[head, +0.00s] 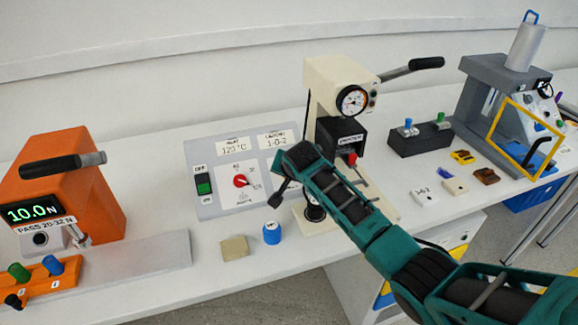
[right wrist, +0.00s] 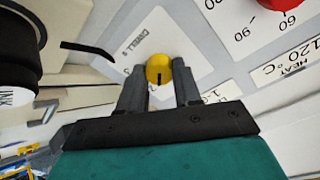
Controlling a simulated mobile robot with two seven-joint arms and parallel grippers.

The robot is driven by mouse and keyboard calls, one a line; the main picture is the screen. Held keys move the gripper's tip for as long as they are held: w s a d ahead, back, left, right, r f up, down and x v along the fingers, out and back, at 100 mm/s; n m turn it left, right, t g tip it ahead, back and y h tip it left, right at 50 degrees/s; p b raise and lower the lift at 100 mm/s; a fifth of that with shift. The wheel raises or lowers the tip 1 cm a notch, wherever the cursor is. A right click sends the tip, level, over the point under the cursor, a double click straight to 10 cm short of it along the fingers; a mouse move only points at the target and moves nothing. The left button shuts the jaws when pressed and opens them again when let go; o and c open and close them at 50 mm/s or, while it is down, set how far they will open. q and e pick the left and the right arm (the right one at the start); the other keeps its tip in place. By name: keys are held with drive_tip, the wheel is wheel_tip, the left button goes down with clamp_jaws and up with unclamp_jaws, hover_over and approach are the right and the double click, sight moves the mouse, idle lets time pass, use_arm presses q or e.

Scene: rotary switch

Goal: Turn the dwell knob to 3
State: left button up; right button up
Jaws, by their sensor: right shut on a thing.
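A yellow knob (right wrist: 160,66) with a dark pointer line sits on a white dial plate in the right wrist view. The line points toward the bottom of that picture. My right gripper (right wrist: 159,82) is shut on this knob, one finger on each side. In the head view my right gripper (head: 278,190) is over the right side of the grey control panel (head: 214,209) and hides the knob. My left gripper is not in view.
The panel also has a red knob (head: 240,181) and a green switch (head: 204,184). A cream press (head: 325,73) stands right behind my right arm. A blue-capped jar (head: 271,233) and a tan block (head: 234,248) lie in front. An orange tester (head: 75,195) stands left.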

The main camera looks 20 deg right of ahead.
drive_tip(key=m, duration=0.3)
drive_tip(key=shift+m, duration=0.4)
drive_tip(key=m, duration=0.3)
drive_tip(key=shift+m+g, duration=0.3)
drive_tip(key=shift+g, duration=0.1)
drive_tip(key=m, duration=0.3)
drive_tip(key=shift+m, duration=0.3)
drive_tip(key=shift+d+m+g, duration=0.15)
drive_tip(key=shift+m+g, duration=0.15)
drive_tip(key=shift+m, duration=1.6)
drive_tip(key=o, duration=0.8)
drive_tip(key=shift+c, duration=0.2)
drive_tip(key=shift+r, duration=0.15)
